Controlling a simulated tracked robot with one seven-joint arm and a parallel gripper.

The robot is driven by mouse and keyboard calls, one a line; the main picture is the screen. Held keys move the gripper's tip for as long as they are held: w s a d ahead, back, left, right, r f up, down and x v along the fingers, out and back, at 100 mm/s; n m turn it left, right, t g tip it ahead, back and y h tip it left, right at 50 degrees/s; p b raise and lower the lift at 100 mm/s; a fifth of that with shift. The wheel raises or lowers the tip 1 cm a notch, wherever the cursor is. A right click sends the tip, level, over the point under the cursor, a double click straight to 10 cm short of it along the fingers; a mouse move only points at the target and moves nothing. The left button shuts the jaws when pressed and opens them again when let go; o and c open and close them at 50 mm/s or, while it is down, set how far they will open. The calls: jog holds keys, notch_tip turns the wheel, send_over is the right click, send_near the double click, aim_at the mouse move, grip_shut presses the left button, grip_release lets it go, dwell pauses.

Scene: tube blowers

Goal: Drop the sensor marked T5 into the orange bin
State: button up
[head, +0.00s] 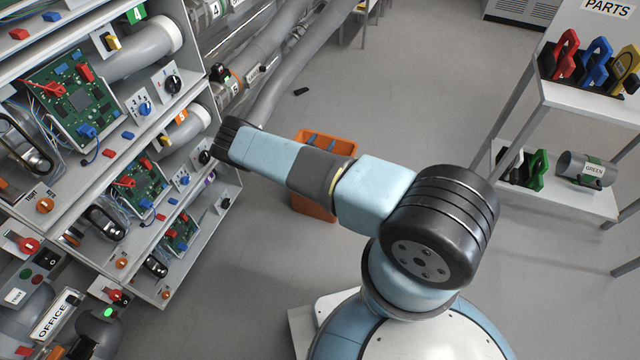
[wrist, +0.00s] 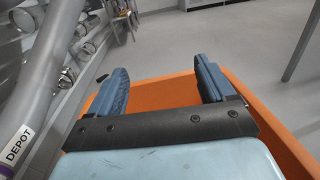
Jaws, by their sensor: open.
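The orange bin (head: 312,203) stands on the floor behind my arm in the head view. It fills much of the wrist view (wrist: 262,118) beneath my gripper. My gripper (wrist: 160,72) is open, with its two blue fingers apart over the bin and nothing visible between them. The fingertips also show above the bin in the head view (head: 322,142), partly hidden by my arm. I cannot make out a sensor marked T5 in either view. The bin's floor and contents are largely hidden by my gripper and arm.
A rack of circuit boards, knobs and pipes (head: 150,120) stands on the left. A PARTS shelf (head: 590,100) with coloured items stands at the right. A small black object (head: 301,91) lies on the floor beyond the bin. The floor between the bin and shelf is clear.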

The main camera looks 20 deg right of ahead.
jog(key=v, duration=1)
jog(key=shift+s+a, duration=0.25)
